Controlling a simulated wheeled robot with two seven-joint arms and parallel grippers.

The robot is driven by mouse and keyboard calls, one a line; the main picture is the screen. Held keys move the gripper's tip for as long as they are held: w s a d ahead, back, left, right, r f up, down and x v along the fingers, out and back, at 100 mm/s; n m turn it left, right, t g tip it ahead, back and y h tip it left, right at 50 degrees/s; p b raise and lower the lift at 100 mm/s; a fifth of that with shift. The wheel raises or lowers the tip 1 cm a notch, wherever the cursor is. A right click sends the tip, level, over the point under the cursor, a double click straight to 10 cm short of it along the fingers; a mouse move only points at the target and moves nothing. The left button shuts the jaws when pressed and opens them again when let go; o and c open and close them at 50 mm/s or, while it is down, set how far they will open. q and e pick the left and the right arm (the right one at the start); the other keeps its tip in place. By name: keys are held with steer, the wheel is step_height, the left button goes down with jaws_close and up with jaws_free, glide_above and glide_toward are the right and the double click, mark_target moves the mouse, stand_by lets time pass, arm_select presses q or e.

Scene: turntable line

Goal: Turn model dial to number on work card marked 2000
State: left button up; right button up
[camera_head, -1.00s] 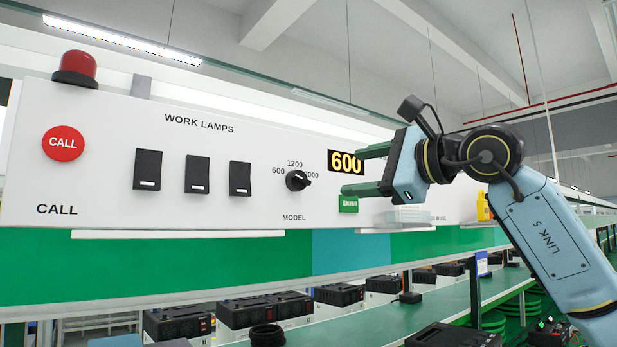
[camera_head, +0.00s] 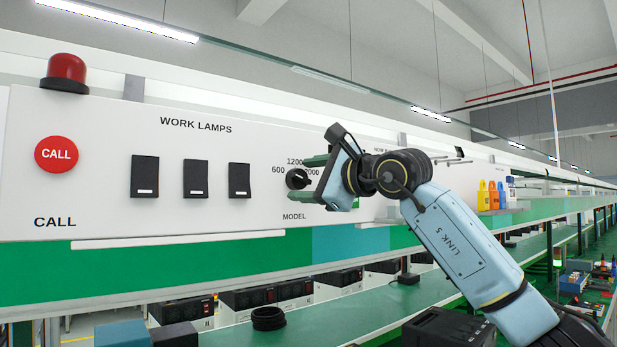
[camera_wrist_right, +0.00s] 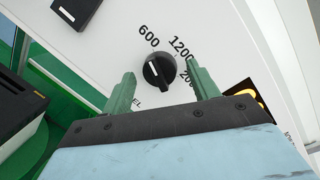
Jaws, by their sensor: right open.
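The black model dial (camera_head: 297,179) sits on the white panel, with 600, 1200 and a partly hidden 2000 printed around it. In the right wrist view the dial (camera_wrist_right: 159,71) has a white line that appears to lie on the 600 side. My right gripper (camera_head: 307,179) is open, with one green finger on each side of the dial; in the wrist view both fingers (camera_wrist_right: 160,78) stand apart from the knob. The number display (camera_wrist_right: 245,92) shows only in part there, with a bit of yellow digit. I cannot make out a work card. My left gripper is not in view.
Left of the dial are several black lamp switches (camera_head: 239,180) and a red CALL button (camera_head: 56,154). A red beacon (camera_head: 66,70) stands on top. The ENTER button is mostly hidden behind my gripper. Coloured padlocks (camera_head: 494,195) stand farther right. Below runs a green conveyor (camera_head: 330,318).

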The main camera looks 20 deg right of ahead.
steer(key=shift+c, duration=0.4)
steer(key=c, duration=0.9)
